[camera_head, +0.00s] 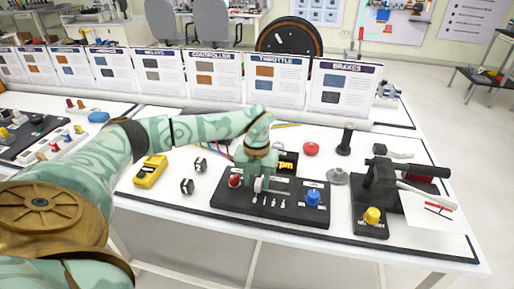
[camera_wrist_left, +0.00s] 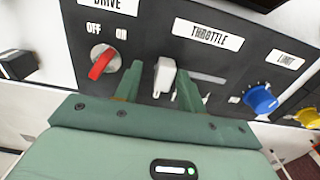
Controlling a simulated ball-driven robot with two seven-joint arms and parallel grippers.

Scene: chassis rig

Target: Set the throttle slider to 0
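The throttle slider's white knob (camera_wrist_left: 164,76) stands at the left part of its slot, below the THROTTLE label (camera_wrist_left: 208,35). The bare slot (camera_wrist_left: 207,78) runs to the right of it. My left gripper (camera_wrist_left: 158,88) is open, with one green finger on each side of the knob. A gap shows on the left side; contact on the right side is unclear. In the head view, my left gripper (camera_head: 259,172) is over the black control panel (camera_head: 230,203) and partly hides the slider. The white knob (camera_head: 258,184) shows just below it. My right gripper is out of view.
A red DRIVE switch (camera_wrist_left: 102,63) sits left of the slider and a blue LIMIT knob (camera_wrist_left: 260,99) right of it. In the head view, a yellow meter (camera_head: 150,171) lies left of the panel and a black brake unit (camera_head: 379,186) stands right.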

